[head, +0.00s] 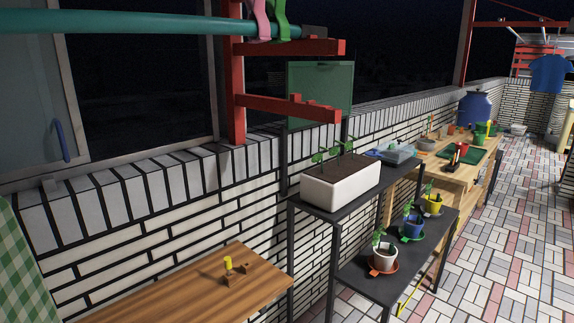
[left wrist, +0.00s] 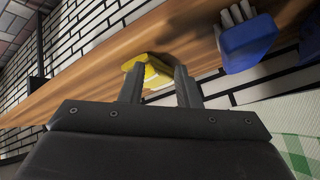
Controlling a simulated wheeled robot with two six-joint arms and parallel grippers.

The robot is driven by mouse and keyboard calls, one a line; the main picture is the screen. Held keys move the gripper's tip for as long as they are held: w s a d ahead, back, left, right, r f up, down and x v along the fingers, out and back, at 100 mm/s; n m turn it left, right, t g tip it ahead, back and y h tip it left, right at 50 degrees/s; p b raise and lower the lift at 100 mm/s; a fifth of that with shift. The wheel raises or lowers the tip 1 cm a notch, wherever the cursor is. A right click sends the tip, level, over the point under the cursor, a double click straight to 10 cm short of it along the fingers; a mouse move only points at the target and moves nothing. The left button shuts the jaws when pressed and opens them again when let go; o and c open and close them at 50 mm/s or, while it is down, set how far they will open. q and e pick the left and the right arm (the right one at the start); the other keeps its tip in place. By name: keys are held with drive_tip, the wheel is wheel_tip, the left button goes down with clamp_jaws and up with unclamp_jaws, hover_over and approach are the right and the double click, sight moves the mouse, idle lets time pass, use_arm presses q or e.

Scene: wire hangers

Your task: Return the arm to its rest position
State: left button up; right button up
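Neither gripper shows in the head view. In the left wrist view, my left gripper (left wrist: 157,76) has its two fingers apart and looks empty. A yellow object (left wrist: 150,70) shows just past and between the fingertips, by the wooden shelf; I cannot tell whether they touch. My right gripper is not seen.
A wooden shelf (head: 190,288) with a small yellow-topped item (head: 228,266) is at the bottom of the head view. A dark rack (head: 350,210) bears a white planter (head: 338,184). Red brackets (head: 288,106) jut from the wall. A blue object (left wrist: 247,40) is near the left gripper.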

use_arm(q)
drive_tip(key=s+d+f+m+g+h, duration=0.1)
drive_tip(key=s+d+f+g+h, duration=0.15)
drive_tip(key=s, duration=0.75)
drive_tip(key=s+d+f+m+g+h, duration=0.1)
drive_tip(key=s+d+f, duration=0.25)
drive_tip(key=s, duration=0.65)
wheel_tip(320, 180, down, 22)
drive_tip(key=a, duration=0.1)
drive_tip(key=s+d+f+g+h+p, duration=0.1)
drive_tip(key=s+f+g, duration=0.1)
drive_tip(key=s+f, duration=1.2)
wheel_tip(320, 180, down, 3)
drive_tip(key=shift+s+d+r, duration=0.1)
drive_tip(key=shift+s+d, duration=0.05)
drive_tip(key=shift+s, duration=0.2)
drive_tip(key=shift+s, duration=0.1)
